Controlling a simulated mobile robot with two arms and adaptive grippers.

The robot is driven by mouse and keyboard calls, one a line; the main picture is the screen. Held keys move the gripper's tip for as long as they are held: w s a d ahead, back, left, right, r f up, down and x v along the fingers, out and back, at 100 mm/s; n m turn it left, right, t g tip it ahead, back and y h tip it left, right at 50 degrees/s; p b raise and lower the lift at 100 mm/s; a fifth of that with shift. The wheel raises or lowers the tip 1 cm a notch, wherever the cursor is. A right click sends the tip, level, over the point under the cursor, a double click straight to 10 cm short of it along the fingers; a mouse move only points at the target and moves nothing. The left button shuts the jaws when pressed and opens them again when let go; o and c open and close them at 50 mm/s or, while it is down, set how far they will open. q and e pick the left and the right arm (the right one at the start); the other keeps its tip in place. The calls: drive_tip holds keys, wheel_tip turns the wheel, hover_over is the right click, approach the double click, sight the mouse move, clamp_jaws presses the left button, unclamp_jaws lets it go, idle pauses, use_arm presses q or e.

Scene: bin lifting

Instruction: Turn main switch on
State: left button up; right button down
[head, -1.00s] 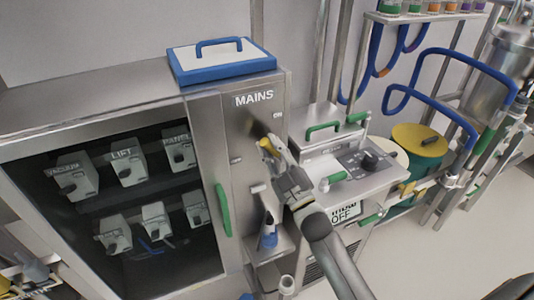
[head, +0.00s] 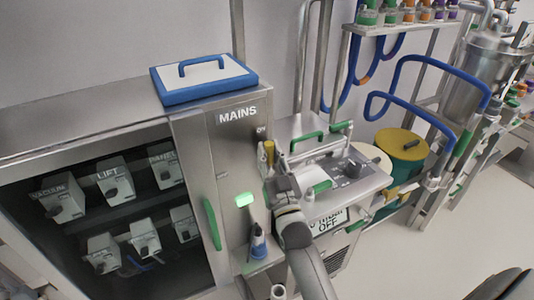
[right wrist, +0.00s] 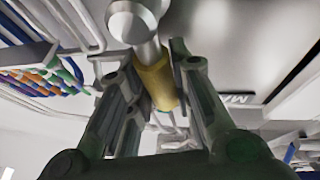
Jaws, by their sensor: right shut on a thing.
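The main switch is on the front of the grey steel MAINS cabinet (head: 222,150). Its yellow handle (head: 268,152) stands upright just below the ON mark in the head view. My right gripper (head: 273,163) is shut on this yellow handle. In the right wrist view the handle (right wrist: 157,85) lies between the two fingers, with a round metal knob (right wrist: 133,20) at its end. A small lamp (head: 244,199) on the cabinet front glows green. The switch's base is partly hidden by my gripper. My left gripper is not in view.
A blue-edged lid (head: 204,80) lies on the cabinet top. A green door handle (head: 212,224) is left of the lamp. A machine with green handles (head: 307,140) stands close on the right. A small shelf with a blue bottle (head: 258,243) is below. Open floor lies at the right.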

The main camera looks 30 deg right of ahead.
drive_tip(key=shift+f, duration=0.1)
idle(0.3)
drive_tip(key=c, duration=1.3)
unclamp_jaws()
drive_tip(key=shift+d, duration=0.1)
drive_tip(key=v, duration=1.2)
